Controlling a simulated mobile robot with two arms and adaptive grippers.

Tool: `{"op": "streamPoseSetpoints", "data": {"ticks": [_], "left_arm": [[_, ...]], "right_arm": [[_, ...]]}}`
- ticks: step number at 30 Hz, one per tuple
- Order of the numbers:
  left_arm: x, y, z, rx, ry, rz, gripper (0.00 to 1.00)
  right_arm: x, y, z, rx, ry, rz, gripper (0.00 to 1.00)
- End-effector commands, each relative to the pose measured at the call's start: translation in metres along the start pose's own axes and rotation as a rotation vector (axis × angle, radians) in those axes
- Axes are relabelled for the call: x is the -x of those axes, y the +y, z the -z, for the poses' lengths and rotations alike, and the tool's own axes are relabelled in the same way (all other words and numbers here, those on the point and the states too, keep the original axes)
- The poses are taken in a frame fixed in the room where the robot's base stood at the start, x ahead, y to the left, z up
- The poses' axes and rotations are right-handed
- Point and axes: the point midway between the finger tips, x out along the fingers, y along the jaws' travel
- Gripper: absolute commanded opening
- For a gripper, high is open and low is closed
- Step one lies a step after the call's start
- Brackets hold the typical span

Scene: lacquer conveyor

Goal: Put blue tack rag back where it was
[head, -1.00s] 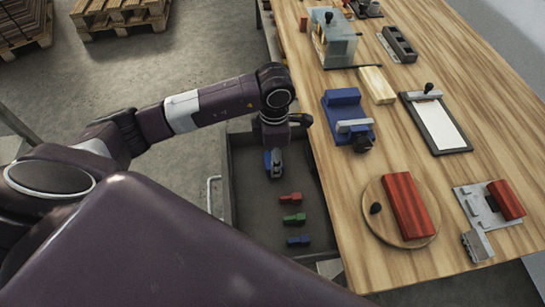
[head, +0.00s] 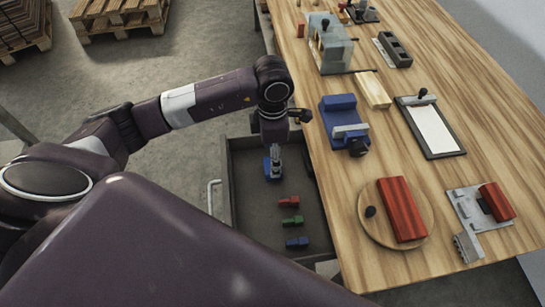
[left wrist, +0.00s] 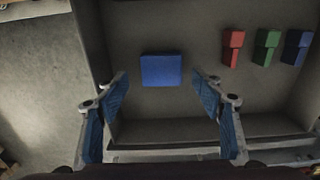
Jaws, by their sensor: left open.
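The blue tack rag (left wrist: 161,70) shows in the left wrist view as a flat blue block on the floor of the open grey drawer (head: 251,215). It lies apart from the drawer's walls. My left gripper (head: 275,175) reaches down into the drawer in the head view. In the left wrist view its two blue-padded fingers (left wrist: 163,88) are spread wide, with the rag seen between and beyond their tips. Nothing is held. In the head view the gripper hides most of the rag's spot. My right gripper is not in view.
Small red (head: 288,202), green (head: 292,221) and blue (head: 297,242) pieces lie in a row in the drawer. The wooden bench (head: 470,110) stands right of it, with a blue vise (head: 338,112) and a round board (head: 375,228) bearing a red block. A drawer handle (head: 212,197) is left.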

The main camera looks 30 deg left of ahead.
Motion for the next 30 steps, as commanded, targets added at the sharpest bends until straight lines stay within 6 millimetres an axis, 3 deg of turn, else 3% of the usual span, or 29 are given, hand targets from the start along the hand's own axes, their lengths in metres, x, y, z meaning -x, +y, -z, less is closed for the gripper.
{"op": "streamPoseSetpoints", "data": {"ticks": [1, 3, 12, 30], "left_arm": [[0.020, 0.001, 0.000, -0.001, -0.001, -0.002, 0.61], [0.035, 0.000, -0.001, -0.002, -0.002, -0.002, 0.61], [0.076, 0.000, 0.000, -0.001, 0.000, 0.000, 0.61], [0.081, 0.000, 0.000, -0.001, 0.000, 0.001, 0.61]], "right_arm": [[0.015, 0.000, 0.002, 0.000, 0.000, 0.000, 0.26], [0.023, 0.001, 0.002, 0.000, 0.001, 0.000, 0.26], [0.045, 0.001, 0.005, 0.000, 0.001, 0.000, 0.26], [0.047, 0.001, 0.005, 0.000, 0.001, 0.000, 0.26]]}}
